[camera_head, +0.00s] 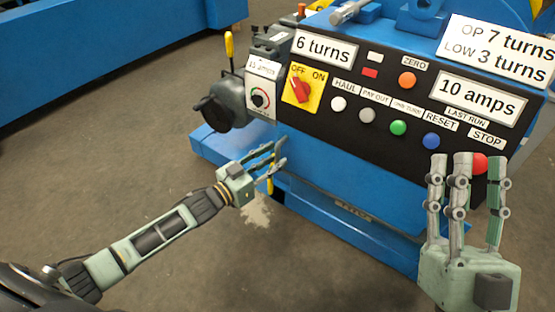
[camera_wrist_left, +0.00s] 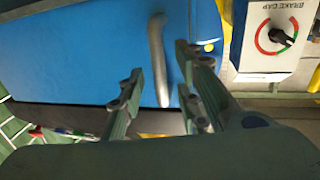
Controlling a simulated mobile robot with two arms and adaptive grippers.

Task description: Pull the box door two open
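In the left wrist view a blue door panel (camera_wrist_left: 90,62) fills the upper left, with a curved grey handle (camera_wrist_left: 158,58) near its right end. I see no number on the panel. My left gripper (camera_wrist_left: 160,72) is open, and the handle shows between its fingers in the picture, with no visible grip on it. In the head view my left gripper (camera_head: 268,158) is at the lower left front of the blue machine; the handle cannot be made out there. My right gripper (camera_head: 467,165) is open and empty, fingers up, in front of the control panel.
The black control panel (camera_head: 375,75) carries several coloured buttons, a red switch (camera_head: 299,90) and labels. A grey box with a dial (camera_head: 260,98) sits left of it. A blue ledge (camera_head: 215,148) sticks out below. The floor (camera_head: 120,140) at left is clear.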

